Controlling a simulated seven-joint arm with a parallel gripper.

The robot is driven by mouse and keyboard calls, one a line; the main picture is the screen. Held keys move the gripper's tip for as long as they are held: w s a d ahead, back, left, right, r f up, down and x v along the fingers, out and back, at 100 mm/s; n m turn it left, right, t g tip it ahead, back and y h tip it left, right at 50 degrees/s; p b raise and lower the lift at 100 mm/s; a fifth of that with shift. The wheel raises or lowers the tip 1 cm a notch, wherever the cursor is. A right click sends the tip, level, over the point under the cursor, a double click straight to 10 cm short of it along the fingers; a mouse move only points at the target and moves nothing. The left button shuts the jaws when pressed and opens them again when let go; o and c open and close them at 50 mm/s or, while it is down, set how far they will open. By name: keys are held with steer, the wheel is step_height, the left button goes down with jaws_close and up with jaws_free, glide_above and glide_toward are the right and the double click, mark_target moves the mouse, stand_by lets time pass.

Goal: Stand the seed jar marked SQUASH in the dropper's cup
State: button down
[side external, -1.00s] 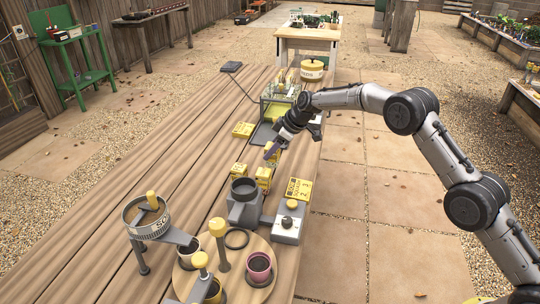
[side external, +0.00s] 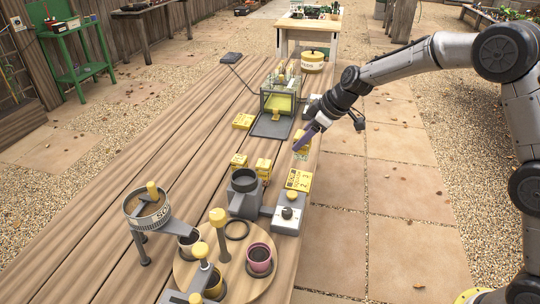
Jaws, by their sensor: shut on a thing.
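My gripper (side external: 304,146) is over the right edge of the long wooden table, beyond the yellow boxes. Its purple fingers are shut on a small, pale, partly yellow thing (side external: 302,154), which looks like a seed jar. Its marking is too small to read, so I cannot tell whether it says SQUASH. A dark round cup (side external: 244,182) stands on a grey device, which looks like the dropper, with a knobbed block (side external: 288,213) at its right. The held thing is apart from this cup, beyond it and to the right. The cup's inside is dark.
Small yellow boxes (side external: 263,167) and a yellow lettered pack (side external: 298,181) lie near the cup. A glass case (side external: 279,99) and yellow tin (side external: 313,61) stand beyond. A sieve stand (side external: 148,209) and round board (side external: 185,273) with pots are in front.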

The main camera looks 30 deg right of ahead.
steer(key=s+a+r+n+y, duration=0.1)
steer(key=s+a+r, duration=1)
steer(key=s, duration=0.1)
steer(key=shift+g, duration=0.5)
steer(key=shift+w+a+f, duration=1.05)
steer(key=shift+w+f, duration=1.1)
steer(key=shift+w, duration=0.05)
steer(key=shift+w+a+f, duration=1.05)
steer(key=shift+w+f, duration=1.05)
steer(key=shift+w, duration=0.1)
steer(key=shift+w+a+f, duration=1.05)
steer(key=shift+w+f, duration=1.1)
steer(key=shift+w, duration=0.05)
steer(key=shift+f, duration=0.2)
steer(key=shift+c, duration=1.5)
jaws_free()
steer(key=shift+r, duration=0.15)
steer(key=v, duration=1.2)
steer(key=shift+d, duration=0.2)
